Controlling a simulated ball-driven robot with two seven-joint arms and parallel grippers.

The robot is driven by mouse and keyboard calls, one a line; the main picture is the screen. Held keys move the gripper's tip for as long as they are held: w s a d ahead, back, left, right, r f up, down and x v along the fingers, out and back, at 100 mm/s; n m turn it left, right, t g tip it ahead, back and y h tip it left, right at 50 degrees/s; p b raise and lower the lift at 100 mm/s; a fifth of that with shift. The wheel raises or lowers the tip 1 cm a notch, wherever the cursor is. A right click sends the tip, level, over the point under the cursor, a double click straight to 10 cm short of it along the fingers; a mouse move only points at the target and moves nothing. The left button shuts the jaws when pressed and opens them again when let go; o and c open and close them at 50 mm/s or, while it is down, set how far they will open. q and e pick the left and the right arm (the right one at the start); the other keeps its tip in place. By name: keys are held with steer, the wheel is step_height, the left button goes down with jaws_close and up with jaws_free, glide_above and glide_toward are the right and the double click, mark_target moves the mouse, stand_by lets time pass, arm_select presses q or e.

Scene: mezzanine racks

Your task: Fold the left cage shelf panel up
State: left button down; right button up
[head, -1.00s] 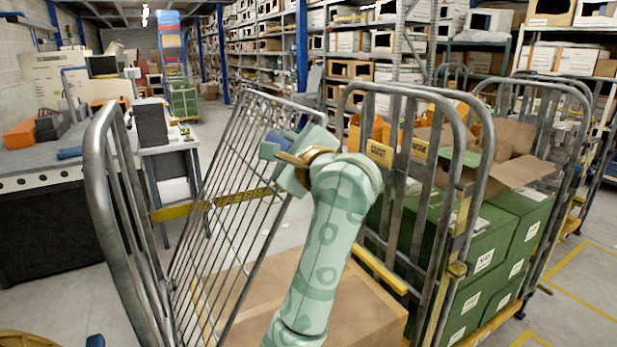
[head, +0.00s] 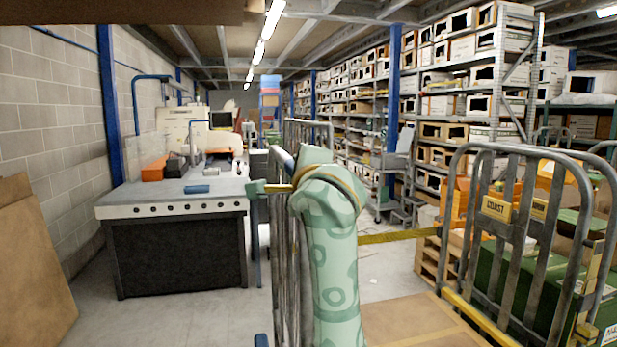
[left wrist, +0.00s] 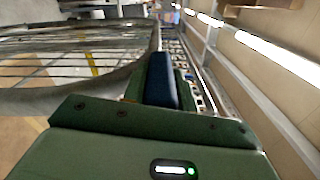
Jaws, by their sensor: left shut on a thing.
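The cage shelf panel (head: 308,132), a grey wire mesh with a tube rim, stands close to upright and nearly edge-on in the head view, beside the left cage's tube side frame (head: 281,240). My arm hides much of it. In the left wrist view the panel's mesh (left wrist: 75,62) and curved rim fill the left side. My left gripper (head: 268,187) is at the panel's rim and shut on it. Its dark blue finger (left wrist: 162,80) lies against the rim; the exact grip is partly hidden. My right gripper is out of view.
A brown carton (head: 415,325) lies low in front. To the right stands a second cage (head: 480,245) with green boxes. A grey workbench (head: 175,192) stands left, with bare floor before it. A brown board (head: 30,260) is at the far left edge.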

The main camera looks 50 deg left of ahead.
arm_select(q)
steer(key=shift+s+a+f, duration=0.1)
steer(key=shift+s, duration=0.1)
steer(key=c, duration=1.5)
jaws_free()
steer(key=o, duration=0.4)
steer(key=shift+s+a, duration=0.15)
steer(key=shift+s, duration=0.45)
steer(key=shift+w+d, duration=0.25)
steer(key=shift+w, duration=0.05)
steer(key=b+v, duration=0.1)
steer(key=v, duration=0.7)
steer(key=b+v, duration=0.1)
steer(key=v, duration=0.7)
steer(key=shift+s+a+b, duration=0.1)
steer(key=shift+s+b, duration=0.15)
steer(key=shift+b, duration=0.15)
